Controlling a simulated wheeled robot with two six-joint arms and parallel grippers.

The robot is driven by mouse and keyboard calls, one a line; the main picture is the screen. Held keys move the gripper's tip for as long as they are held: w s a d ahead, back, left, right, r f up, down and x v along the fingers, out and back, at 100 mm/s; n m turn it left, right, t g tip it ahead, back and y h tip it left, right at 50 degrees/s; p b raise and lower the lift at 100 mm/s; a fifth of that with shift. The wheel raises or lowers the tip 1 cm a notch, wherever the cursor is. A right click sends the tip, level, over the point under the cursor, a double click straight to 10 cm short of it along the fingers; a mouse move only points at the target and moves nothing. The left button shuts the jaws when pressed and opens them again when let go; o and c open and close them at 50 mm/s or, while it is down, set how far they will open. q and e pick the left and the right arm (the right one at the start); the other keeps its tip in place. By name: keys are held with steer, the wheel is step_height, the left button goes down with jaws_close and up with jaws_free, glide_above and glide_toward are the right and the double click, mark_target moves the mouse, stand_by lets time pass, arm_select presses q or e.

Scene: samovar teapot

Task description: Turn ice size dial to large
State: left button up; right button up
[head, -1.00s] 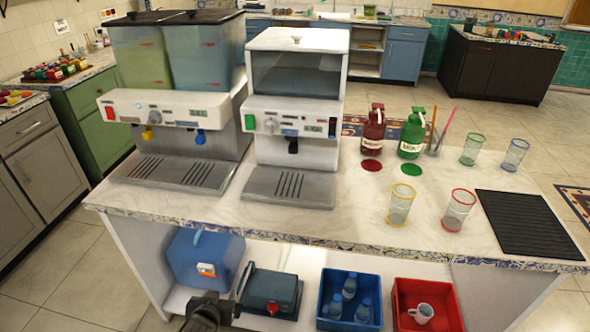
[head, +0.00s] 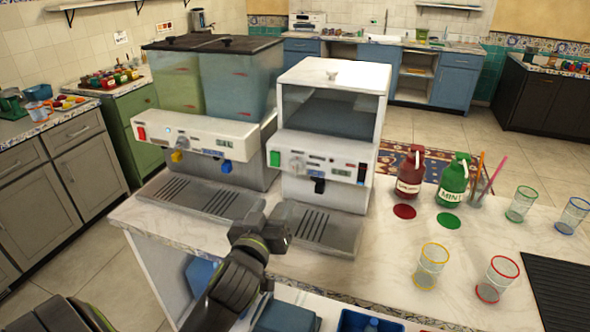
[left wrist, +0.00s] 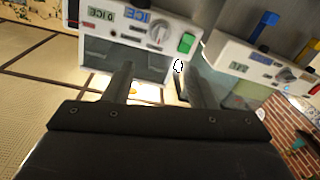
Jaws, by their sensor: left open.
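The ice machine (head: 328,115) is white with a clear bin on top. Its front panel carries a round grey dial (head: 297,165), with a green button (head: 274,158) to its left. The dial (left wrist: 157,33) and green button (left wrist: 187,43) also show in the left wrist view, turned about, near an "ICE" label. Which size the dial points at is too small to tell. My left gripper (head: 280,228) is low in front of the machine's drip tray, apart from the dial. In the left wrist view its fingers (left wrist: 157,78) are open with nothing held.
A drink dispenser (head: 195,135) with two tanks stands left of the ice machine. A black dispensing lever (head: 319,185) is below the panel. Syrup bottles (head: 453,180) and several glasses (head: 432,262) stand to the right. The counter front between (head: 380,265) is clear.

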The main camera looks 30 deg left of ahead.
mark_target(294, 170)
arm_select(q)
steer(key=p+x, duration=0.2)
steer(key=x, duration=1.2)
steer(key=shift+w, duration=0.25)
steer(key=c, duration=1)
